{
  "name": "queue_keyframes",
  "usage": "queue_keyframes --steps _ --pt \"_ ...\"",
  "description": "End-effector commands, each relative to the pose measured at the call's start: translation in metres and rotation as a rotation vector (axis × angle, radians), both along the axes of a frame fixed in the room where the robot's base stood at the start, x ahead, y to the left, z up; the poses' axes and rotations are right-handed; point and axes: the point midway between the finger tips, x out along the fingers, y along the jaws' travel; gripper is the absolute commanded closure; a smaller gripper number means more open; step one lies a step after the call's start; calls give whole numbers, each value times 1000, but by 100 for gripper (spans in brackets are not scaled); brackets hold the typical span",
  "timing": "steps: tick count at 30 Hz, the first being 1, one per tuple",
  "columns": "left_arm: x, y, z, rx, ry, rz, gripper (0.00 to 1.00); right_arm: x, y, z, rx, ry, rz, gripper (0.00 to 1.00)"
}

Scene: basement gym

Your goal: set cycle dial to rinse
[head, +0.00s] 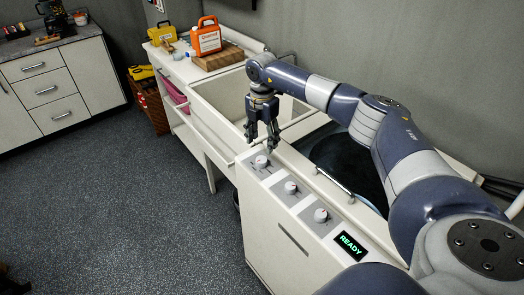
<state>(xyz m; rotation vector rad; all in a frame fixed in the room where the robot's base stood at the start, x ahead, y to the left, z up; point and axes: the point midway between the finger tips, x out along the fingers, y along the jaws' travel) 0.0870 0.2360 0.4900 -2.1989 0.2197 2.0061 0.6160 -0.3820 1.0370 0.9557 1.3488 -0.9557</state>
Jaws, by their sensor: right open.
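A white washing machine (268,232) stands in the middle, with a row of three round dials on its sloped panel. The far dial (261,161), the middle dial (291,187) and the near dial (320,215) each sit on a grey plate. Their markings are too small to read. A display (350,245) at the near end reads READY in green. My right gripper (261,143) is open and points down, just above the far dial. Whether its fingertips touch that dial I cannot tell. My left gripper is not in view.
A white sink (222,97) lies beyond the machine. An orange jug (206,37) stands on a wooden board beside it, near a yellow box (161,34). A bar handle (334,181) runs behind the dials. The floor at left is clear.

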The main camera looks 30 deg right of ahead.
Motion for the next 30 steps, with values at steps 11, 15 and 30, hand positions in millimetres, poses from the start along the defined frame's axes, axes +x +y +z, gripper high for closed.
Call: queue_keyframes --steps 11,15,30 --pt "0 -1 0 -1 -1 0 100 0 0 41 1 -1 0 46" --pt "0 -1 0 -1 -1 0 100 0 0 42 1 0 0 46" --pt "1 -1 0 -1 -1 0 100 4 19 32 42 -20 42 46"
